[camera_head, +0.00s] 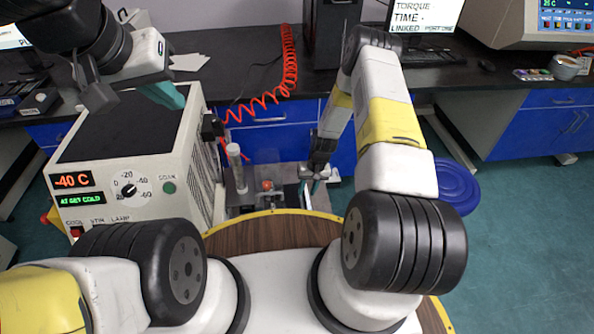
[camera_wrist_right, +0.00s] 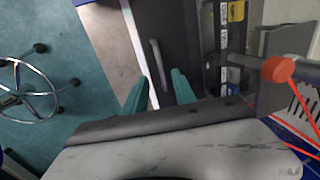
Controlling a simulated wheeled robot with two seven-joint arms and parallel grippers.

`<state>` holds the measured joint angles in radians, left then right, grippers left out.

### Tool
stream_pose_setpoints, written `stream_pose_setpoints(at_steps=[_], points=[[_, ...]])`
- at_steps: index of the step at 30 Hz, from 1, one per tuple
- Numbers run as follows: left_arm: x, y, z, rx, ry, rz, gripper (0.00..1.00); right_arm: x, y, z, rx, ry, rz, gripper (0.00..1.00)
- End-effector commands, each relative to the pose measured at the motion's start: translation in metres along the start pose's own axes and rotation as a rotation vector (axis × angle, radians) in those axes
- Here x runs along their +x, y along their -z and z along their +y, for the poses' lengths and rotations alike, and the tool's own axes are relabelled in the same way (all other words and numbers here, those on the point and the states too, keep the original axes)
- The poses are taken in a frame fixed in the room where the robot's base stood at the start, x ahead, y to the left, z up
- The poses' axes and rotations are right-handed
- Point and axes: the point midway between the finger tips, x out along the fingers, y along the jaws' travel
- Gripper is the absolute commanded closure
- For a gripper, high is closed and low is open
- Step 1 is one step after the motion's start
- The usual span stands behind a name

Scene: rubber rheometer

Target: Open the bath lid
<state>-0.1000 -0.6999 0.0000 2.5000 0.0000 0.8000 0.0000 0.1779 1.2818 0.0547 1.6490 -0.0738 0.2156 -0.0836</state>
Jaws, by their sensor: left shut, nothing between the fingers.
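The bath is the cream box (camera_head: 140,190) at the left of the head view, with a red "-40 C" display and a dial on its front. Its flat dark top (camera_head: 125,135) appears closed. My left gripper (camera_head: 168,95) is above the far part of this top, with its teal fingers shut and empty. I cannot tell whether they touch it. My right gripper (camera_head: 310,185) is low, right of the bath. In the right wrist view its two teal fingers (camera_wrist_right: 158,93) are apart with nothing held. A grey bar (camera_wrist_right: 158,62) on a dark surface shows beyond them.
A stand with a clear cylinder (camera_head: 236,165) and an orange-red knob (camera_head: 267,185) is between the bath and my right gripper. A red coiled hose (camera_head: 288,65) hangs behind. A dark bench (camera_head: 240,75) with blue drawers runs along the back. A blue round stool (camera_head: 445,187) stands right.

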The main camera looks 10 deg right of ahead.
Motion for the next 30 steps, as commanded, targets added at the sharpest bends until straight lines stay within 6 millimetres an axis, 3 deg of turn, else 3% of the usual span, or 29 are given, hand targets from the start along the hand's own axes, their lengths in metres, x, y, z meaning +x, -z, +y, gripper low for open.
stream_pose_setpoints(at_steps=[12,18,25,30], points=[[0.0,0.0,0.0,0.0,0.0,0.0,1.0,0.061,-0.001,0.0,0.0,0.0,-0.002,0.68],[0.0,0.0,0.0,0.0,0.0,0.0,1.0,0.073,0.0,0.0,0.0,-0.001,-0.001,0.68],[0.0,0.0,0.0,0.0,0.0,0.0,1.0,0.074,0.0,0.0,0.0,-0.001,-0.001,0.68],[0.0,0.0,0.0,0.0,0.0,0.0,1.0,0.073,0.0,0.0,0.0,0.0,-0.001,0.99]])
